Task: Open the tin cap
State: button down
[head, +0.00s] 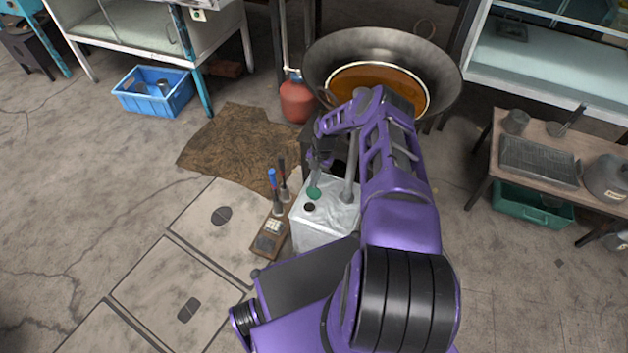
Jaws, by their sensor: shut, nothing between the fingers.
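A whitish metal tin (328,218) stands on the floor below my arm. On its top, near the left edge, is a dark round spot (309,207) that looks like an opening. A green cap (314,194) shows just behind the dark spot, at the lower end of my gripper. My gripper (317,183) points down over the tin and is shut with nothing held. Its fingertips are right at the cap, small in the picture, and I cannot tell whether they touch it. My purple arm hides the tin's right side.
A wide wok (447,72) with orange-brown liquid (368,78) stands behind the tin, near a red gas cylinder (296,100). A small board (266,243) with upright handled tools (273,190) is left of the tin. A low table (545,130) is at right.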

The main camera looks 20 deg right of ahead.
jog(key=shift+r, duration=0.15)
jog(key=shift+r, duration=0.7)
